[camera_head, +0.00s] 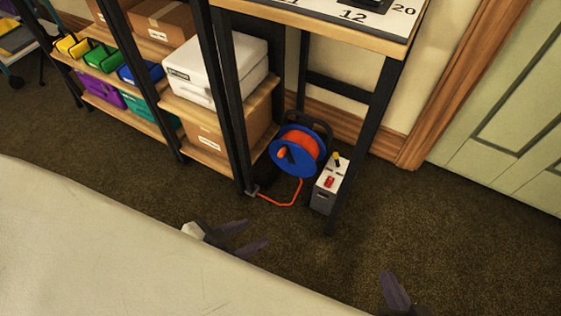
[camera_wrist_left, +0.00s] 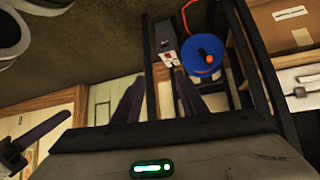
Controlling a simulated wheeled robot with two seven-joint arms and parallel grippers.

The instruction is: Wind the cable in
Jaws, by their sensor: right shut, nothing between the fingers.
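A blue cable reel (camera_head: 285,163) with orange cable (camera_head: 307,141) wound on it stands on the floor under the shelf's worktop. Loose orange cable (camera_head: 292,203) runs from it along the carpet to a small grey piece (camera_head: 252,190) by a shelf post. The reel also shows in the left wrist view (camera_wrist_left: 201,62), upside down. My left gripper (camera_head: 257,231) is open and empty, in front of the reel and apart from it. Its two fingers show in the left wrist view (camera_wrist_left: 160,88). My right gripper (camera_head: 390,278) is shut and empty, low at the right; its base is cut off.
A grey box (camera_head: 325,195) with a red switch and a yellow-topped knob stands right of the reel. Black shelf posts (camera_head: 357,150) flank both. The shelves hold a white case (camera_head: 215,70), cartons and coloured bins. Carpet (camera_head: 440,220) is clear at the right.

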